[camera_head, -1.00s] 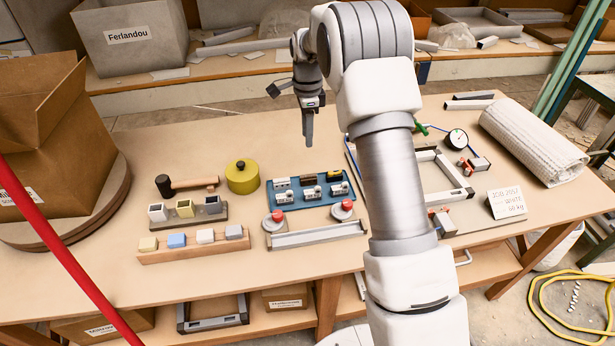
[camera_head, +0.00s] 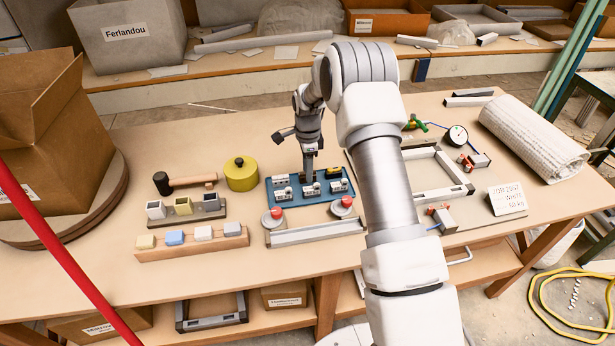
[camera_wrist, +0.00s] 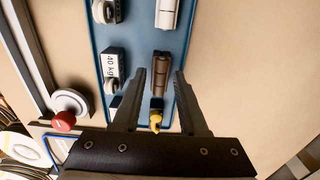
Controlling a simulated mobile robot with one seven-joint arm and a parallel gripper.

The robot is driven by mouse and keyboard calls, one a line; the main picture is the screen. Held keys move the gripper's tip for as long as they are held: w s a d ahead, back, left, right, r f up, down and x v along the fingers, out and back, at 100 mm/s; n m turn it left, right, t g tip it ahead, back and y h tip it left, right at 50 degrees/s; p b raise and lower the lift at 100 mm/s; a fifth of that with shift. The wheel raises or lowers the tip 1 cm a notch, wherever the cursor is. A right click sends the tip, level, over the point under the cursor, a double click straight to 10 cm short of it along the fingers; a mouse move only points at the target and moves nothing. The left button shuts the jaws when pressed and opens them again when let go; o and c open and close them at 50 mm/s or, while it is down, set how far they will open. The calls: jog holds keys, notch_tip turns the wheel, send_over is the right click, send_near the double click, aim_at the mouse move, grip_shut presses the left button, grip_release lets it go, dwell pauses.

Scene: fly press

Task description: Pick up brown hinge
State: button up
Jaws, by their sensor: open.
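The brown hinge (camera_wrist: 160,75) lies on the blue tray (camera_wrist: 135,32) in the wrist view, between the two fingertips of my gripper (camera_wrist: 159,82). My gripper is open, with one finger on each side of the hinge; I cannot tell whether either touches it. In the head view my gripper (camera_head: 308,178) points down over the back row of the blue tray (camera_head: 299,201) and hides the brown hinge there. A white hinge (camera_wrist: 167,14) lies on one side of the brown one, and a yellow-and-black piece (camera_wrist: 156,117) on the other.
White-and-black latches (camera_head: 312,190) stand in the tray's front row. Red-topped knobs (camera_head: 342,207) and a metal rail (camera_head: 318,232) lie in front. A yellow round tin (camera_head: 241,175) and a mallet (camera_head: 185,183) are to the left, a metal frame (camera_head: 455,170) to the right.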

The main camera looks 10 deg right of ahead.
jog(key=shift+f, duration=0.7)
grip_shut()
jog(key=shift+r, duration=0.1)
